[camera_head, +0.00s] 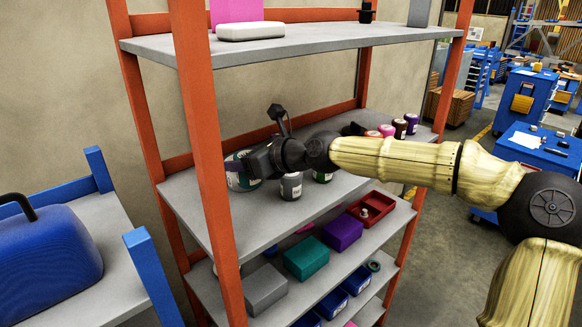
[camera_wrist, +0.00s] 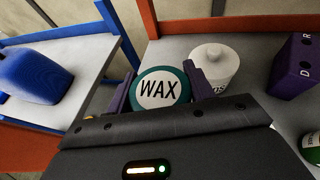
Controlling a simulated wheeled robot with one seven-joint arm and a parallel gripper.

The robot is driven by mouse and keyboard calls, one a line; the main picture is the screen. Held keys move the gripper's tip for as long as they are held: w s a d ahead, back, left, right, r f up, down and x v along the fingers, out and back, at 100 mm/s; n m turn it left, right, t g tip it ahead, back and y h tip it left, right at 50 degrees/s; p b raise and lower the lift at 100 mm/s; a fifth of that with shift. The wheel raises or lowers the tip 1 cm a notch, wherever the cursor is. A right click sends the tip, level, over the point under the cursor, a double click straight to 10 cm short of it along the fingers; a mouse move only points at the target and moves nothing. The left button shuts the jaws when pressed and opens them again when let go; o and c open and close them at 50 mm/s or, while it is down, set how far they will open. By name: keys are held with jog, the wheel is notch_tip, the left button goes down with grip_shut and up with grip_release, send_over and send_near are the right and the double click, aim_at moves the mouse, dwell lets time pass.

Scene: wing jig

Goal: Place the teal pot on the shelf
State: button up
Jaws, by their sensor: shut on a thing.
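The teal pot (camera_wrist: 161,88) has a round lid with a white "WAX" label, seen from above in the wrist view. My gripper (camera_wrist: 163,90) is shut on it, with one purple finger on each side. In the head view the pot (camera_head: 238,168) shows at the left part of the orange-framed rack's middle shelf (camera_head: 215,210), partly hidden by my gripper (camera_head: 248,162). I cannot tell whether its base touches the shelf.
A white jar (camera_wrist: 214,68) stands close beside the pot, with a purple box (camera_wrist: 295,65) farther right. A grey jar (camera_head: 291,186) stands under my wrist. Several small jars (camera_head: 400,127) are at the shelf's far end. An orange post (camera_head: 205,130) rises close by.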

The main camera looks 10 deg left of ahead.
aim_at(245, 180)
notch_tip(245, 180, down, 5)
jog(key=shift+f+p, duration=0.15)
jog(key=shift+p, duration=0.6)
jog(key=shift+f, duration=0.1)
jog(key=shift+f+p, duration=0.7)
jog(key=shift+f, duration=1.1)
jog(key=shift+f, duration=0.15)
jog(key=o, duration=1)
jog(key=shift+o, duration=0.2)
jog(key=shift+r, duration=0.2)
